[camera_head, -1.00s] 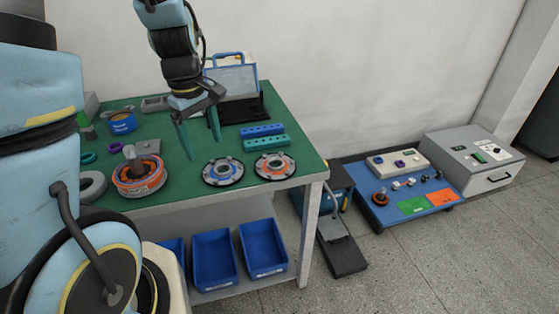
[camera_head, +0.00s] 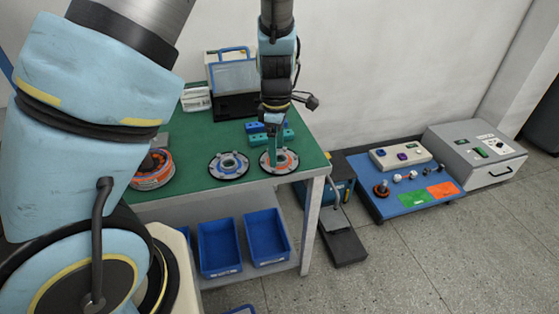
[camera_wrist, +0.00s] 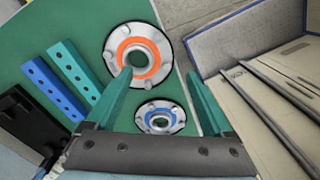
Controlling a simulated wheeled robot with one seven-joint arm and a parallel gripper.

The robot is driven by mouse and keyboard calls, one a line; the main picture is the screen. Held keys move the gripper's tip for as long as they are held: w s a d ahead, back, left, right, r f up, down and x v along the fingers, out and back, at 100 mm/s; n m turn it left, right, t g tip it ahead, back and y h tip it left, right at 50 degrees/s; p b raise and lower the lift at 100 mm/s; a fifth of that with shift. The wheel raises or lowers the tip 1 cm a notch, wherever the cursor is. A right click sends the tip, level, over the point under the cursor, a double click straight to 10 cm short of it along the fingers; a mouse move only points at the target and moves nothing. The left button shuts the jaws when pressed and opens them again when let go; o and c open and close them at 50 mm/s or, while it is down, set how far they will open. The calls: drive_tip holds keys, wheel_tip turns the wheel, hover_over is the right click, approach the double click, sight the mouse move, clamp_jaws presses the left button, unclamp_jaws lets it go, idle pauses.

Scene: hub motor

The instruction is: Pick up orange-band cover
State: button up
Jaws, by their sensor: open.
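The orange-band cover (camera_head: 288,163), a grey round flange with an orange ring and a dark centre hole, lies flat near the table's right front corner. It also shows in the wrist view (camera_wrist: 154,60), upper middle. My gripper (camera_head: 274,160) is at this cover in the head view, fingers pointing down and hiding part of it. In the wrist view my open gripper (camera_wrist: 158,76) has its green fingers apart, with nothing between them; the left fingertip overlaps the cover's lower edge. Contact cannot be told. A similar blue-band cover (camera_head: 228,164) lies left of it, and lower in the wrist view (camera_wrist: 160,119).
Blue and teal drilled blocks (camera_wrist: 62,78) lie beside the covers. An orange-banded motor part (camera_head: 152,172) is further left on the green table (camera_head: 205,178). A case (camera_head: 230,75) stands behind. Blue bins (camera_head: 219,247) sit below.

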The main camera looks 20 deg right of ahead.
sight(277, 170)
drive_tip(key=shift+a+f+p, duration=0.1)
drive_tip(key=shift+f+p, duration=0.45)
drive_tip(key=shift+f, duration=2.05)
clamp_jaws()
